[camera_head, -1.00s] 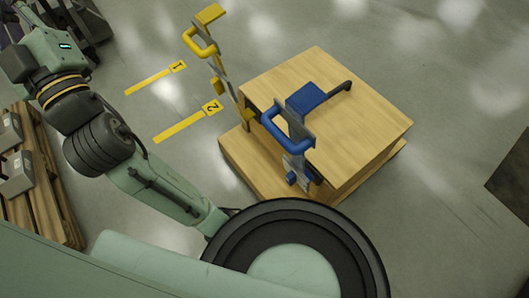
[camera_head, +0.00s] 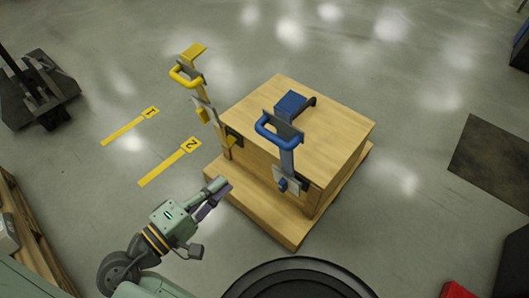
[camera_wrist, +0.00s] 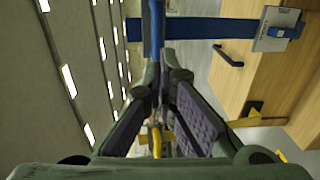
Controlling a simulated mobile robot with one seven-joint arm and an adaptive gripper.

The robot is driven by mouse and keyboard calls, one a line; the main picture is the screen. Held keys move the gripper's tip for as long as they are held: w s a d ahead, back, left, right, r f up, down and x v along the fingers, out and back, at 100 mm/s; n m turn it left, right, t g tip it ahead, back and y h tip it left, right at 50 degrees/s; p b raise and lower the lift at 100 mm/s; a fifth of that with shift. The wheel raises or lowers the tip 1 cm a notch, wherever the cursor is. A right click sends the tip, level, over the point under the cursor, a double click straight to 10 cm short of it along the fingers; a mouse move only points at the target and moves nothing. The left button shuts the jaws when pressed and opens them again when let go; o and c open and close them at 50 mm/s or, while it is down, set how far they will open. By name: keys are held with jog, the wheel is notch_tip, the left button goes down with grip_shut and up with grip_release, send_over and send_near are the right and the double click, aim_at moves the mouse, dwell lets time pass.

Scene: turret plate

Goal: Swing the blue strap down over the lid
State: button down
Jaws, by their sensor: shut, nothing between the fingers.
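The blue strap (camera_head: 287,160) stands up from its bracket (camera_head: 288,182) on the near side of the wooden crate. Its handle (camera_head: 275,135) and blue end block (camera_head: 291,104) show against the lid (camera_head: 335,125) from above. In the wrist view the blue strap (camera_wrist: 195,28) reaches past the lid's edge, away from the crate, so it looks raised. My gripper (camera_head: 222,190) is shut and empty, left of the strap and low by the crate's base. The wrist view shows its fingers (camera_wrist: 163,85) with the blue handle (camera_wrist: 153,35) beyond them.
A yellow strap (camera_head: 203,108) stands upright at the crate's left side. A black lid handle (camera_head: 312,101) sits behind the blue block. The crate stands on a wider wooden base (camera_head: 285,228). Floor marks 1 (camera_head: 130,125) and 2 (camera_head: 170,163) lie left, on clear floor.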

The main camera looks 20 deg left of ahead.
jog(key=p+x, duration=0.2)
jog(key=x, duration=1.2)
jog(key=shift+r, duration=0.1)
